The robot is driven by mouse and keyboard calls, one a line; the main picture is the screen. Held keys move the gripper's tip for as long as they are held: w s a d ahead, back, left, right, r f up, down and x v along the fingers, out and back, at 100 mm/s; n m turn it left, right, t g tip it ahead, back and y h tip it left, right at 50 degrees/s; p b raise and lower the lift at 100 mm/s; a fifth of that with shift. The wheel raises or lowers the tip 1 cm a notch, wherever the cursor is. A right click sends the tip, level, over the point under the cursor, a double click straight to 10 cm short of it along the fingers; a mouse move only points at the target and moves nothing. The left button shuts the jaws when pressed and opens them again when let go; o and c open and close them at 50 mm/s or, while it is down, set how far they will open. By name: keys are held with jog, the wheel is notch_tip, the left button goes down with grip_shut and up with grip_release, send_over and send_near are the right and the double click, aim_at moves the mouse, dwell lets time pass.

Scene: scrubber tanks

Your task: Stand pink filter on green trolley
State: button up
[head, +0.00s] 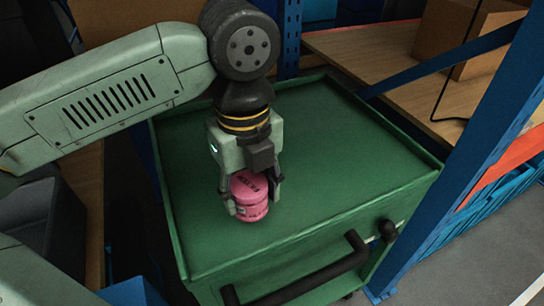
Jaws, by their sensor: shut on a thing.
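The pink filter (250,197) is a short round canister with dark lettering on its top. My gripper (251,200) points down and is shut on the filter, with a finger at each side. The filter is over the left front part of the green trolley (350,160), inside its raised rim, and looks roughly upright. I cannot tell for sure whether its base touches the trolley top.
The rest of the trolley top is bare. A black handle (310,280) runs along its front. A blue rack post (470,170) stands close on the right. Wooden shelves with cardboard boxes (470,35) are behind, and a blue crate (480,215) is at right.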

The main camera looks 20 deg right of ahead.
jog(key=w+d+p, duration=0.1)
jog(key=w+d, duration=0.3)
jog(key=w, duration=0.1)
jog(key=w+d+f+p, duration=0.1)
jog(key=w+d, duration=0.1)
jog(key=w, duration=0.1)
jog(key=shift+d+p, duration=0.1)
jog(key=shift+p, duration=0.2)
notch_tip(320, 180, down, 3)
jog(key=shift+r+p, duration=0.1)
jog(key=shift+p, duration=0.6)
jog(key=shift+f, duration=0.3)
jog(key=shift+f+b, duration=0.25)
jog(key=shift+b, duration=0.15)
jog(key=o, duration=1.1)
jog(key=shift+r, duration=0.2)
